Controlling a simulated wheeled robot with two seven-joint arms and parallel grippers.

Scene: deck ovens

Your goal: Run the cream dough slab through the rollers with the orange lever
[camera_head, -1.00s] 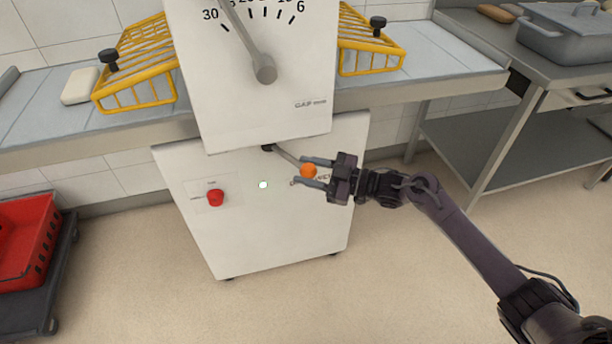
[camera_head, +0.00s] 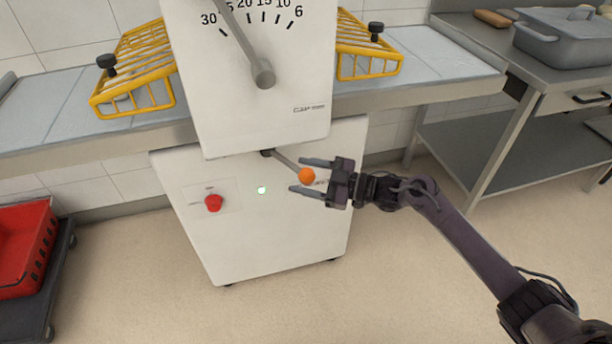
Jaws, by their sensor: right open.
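The orange lever's ball (camera_head: 307,176) sits at the end of a grey rod that comes out under the dial housing of the white dough sheeter (camera_head: 262,110). My right gripper (camera_head: 303,176) is open, with one finger above the ball and one below it; I see gaps on both sides. The cream dough slab does not show clearly; the left belt (camera_head: 50,108) is bare outside the yellow guard (camera_head: 135,72), and a pale patch shows faintly behind the guard's bars. My left gripper is not in view.
A second yellow guard (camera_head: 368,48) stands over the right belt (camera_head: 440,68). A red button (camera_head: 213,203) is on the sheeter's base. A red crate (camera_head: 25,245) stands at left, and a steel table (camera_head: 560,88) with a grey pot (camera_head: 570,38) at right. The floor in front is clear.

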